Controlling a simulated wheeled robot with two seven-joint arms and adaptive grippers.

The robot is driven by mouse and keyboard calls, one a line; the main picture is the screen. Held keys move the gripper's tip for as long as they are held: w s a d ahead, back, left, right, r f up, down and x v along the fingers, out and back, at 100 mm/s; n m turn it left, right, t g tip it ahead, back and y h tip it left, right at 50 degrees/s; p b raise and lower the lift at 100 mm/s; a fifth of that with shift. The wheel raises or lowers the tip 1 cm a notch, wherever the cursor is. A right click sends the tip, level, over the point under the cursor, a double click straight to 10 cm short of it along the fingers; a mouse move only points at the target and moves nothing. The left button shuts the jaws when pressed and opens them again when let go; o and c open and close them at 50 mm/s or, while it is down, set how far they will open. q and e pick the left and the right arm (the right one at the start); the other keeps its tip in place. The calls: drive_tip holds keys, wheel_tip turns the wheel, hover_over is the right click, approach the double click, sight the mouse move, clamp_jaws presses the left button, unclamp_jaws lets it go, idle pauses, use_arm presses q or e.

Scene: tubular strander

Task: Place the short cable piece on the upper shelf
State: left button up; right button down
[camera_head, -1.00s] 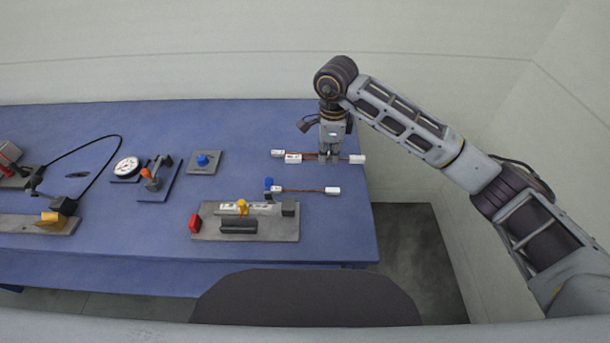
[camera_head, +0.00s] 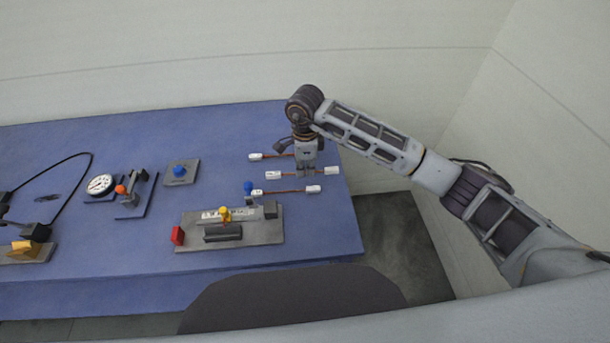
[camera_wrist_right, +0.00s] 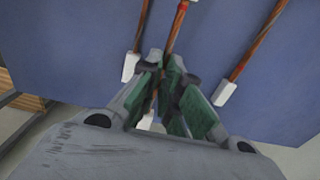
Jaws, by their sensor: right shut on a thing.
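Three thin copper-coloured cable pieces with white ends are at the right end of the blue table. My right gripper (camera_head: 305,172) points down and is shut on the middle cable piece (camera_head: 288,174). In the right wrist view, my right gripper (camera_wrist_right: 172,75) grips this held piece (camera_wrist_right: 177,30) between green pads. A far cable piece (camera_head: 257,156) is partly behind the gripper, and a near one (camera_head: 285,191) is in front. I cannot tell whether the held piece touches the table. No upper shelf is recognisable.
On the blue table (camera_head: 110,250), a grey fixture (camera_head: 265,233) with yellow and red parts stands in front of the cables. A blue button plate (camera_head: 180,172), a dial gauge (camera_head: 101,184) and a lever device (camera_head: 133,190) are farther left. A wall is close behind.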

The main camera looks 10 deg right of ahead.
sight(305, 182)
drive_tip(key=shift+f, duration=0.3)
drive_tip(key=shift+f+p, duration=0.3)
drive_tip(key=shift+f, duration=1.25)
use_arm(q)
drive_tip(key=shift+a+r, duration=0.3)
drive_tip(key=shift+f, duration=0.2)
use_arm(e)
drive_tip(key=shift+f, duration=0.2)
drive_tip(key=c, duration=1.9)
unclamp_jaws()
use_arm(q)
drive_tip(key=shift+r, duration=0.2)
use_arm(e)
drive_tip(key=shift+r, duration=0.15)
